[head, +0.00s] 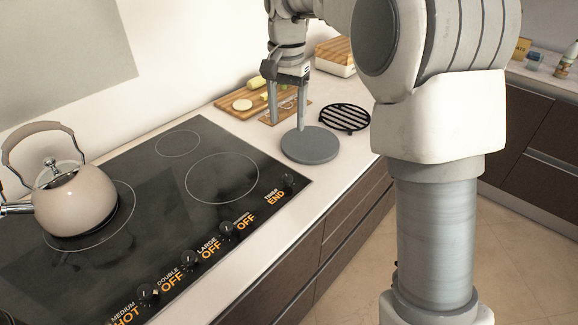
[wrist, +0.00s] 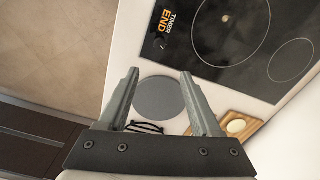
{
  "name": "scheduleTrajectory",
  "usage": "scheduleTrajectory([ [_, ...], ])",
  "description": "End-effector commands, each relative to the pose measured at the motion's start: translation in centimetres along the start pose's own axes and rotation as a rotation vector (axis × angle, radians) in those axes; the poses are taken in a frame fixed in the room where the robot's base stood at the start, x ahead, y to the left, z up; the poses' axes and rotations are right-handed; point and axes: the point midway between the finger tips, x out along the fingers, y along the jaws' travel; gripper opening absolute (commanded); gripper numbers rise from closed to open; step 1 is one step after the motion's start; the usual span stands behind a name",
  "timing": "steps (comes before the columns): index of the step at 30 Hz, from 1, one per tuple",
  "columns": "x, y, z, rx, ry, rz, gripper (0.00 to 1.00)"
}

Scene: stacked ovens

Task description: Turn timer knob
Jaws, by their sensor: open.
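The timer knob (head: 289,180) is a small dark knob at the right front corner of the black cooktop (head: 150,165), beside the orange "END" label. In the wrist view the timer knob (wrist: 158,44) shows near the top, beside the "TIMER END" text, beyond my fingertips. My gripper (head: 287,126) is open and empty, pointing down above the counter by the grey round disc, to the right of the cooktop. In the wrist view my gripper (wrist: 159,74) has its fingers spread, with the disc between and below them. The gripper is apart from the knob.
The grey disc (head: 309,146) and a black trivet (head: 345,118) lie on the counter. A cutting board (head: 236,107) with food stands behind. A kettle (head: 72,198) sits on the left burner. Other knobs (head: 189,258) line the cooktop's front edge.

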Motion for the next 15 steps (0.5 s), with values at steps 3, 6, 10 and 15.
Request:
scheduleTrajectory([
  [3,1.9,0.1,0.1,0.0,-0.003,0.002,0.65],
  [6,3.9,0.1,0.1,-0.001,-0.004,0.003,0.65],
  [10,6.8,0.1,0.1,-0.001,-0.004,0.003,0.65],
  [15,10.6,0.1,0.1,-0.002,-0.004,0.002,0.65],
])
